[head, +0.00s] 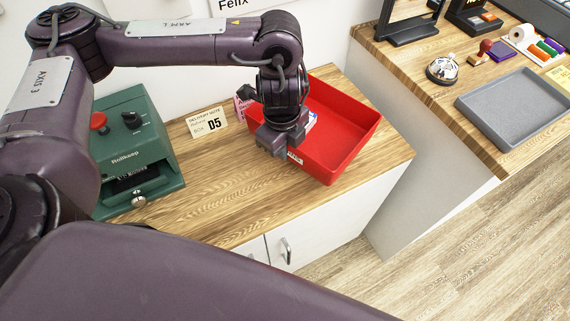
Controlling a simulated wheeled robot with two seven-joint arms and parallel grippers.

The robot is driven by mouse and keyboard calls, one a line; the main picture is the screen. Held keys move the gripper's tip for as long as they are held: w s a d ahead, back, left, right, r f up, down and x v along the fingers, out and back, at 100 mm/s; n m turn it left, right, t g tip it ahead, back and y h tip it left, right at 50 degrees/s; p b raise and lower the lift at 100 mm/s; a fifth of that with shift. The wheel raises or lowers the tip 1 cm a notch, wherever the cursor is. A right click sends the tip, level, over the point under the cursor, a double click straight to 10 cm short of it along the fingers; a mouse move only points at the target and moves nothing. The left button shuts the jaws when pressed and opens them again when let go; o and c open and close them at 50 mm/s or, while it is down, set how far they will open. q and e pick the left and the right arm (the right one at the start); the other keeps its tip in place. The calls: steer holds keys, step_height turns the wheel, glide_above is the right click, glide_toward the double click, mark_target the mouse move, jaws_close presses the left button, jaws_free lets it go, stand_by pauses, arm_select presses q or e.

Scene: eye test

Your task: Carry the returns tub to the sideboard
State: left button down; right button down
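The red open tub (345,140) stands on a wood-topped white cabinet (225,210). Some papers or packets show inside it, partly behind my gripper. A small white label, partly covered, is on its near left wall. My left gripper (283,144) is at that wall, pointing down at its rim. It hides part of the rim, and the gap between its fingers does not show clearly, so I cannot tell whether it grips the wall. My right gripper is not in view. No label in view marks which surface is the sideboard.
A green box with a red knob (125,150) and a delivery note card (207,122) stand left of the tub. At right, a higher wood counter (480,120) holds a bell (442,69), a grey tray (520,108) and stationery. A floor gap separates the two.

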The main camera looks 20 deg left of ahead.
mark_target(285, 171)
arm_select(q)
steer(key=shift+f+b, duration=0.8)
steer(key=shift+f, duration=2.1)
steer(key=c, duration=1.6)
jaws_free()
steer(key=shift+f, duration=0.1)
steer(key=shift+c, duration=0.2)
step_height(285, 171, up, 12)
steer(key=p, duration=0.3)
steer(key=shift+s+p, duration=0.3)
steer(key=shift+s, duration=0.05)
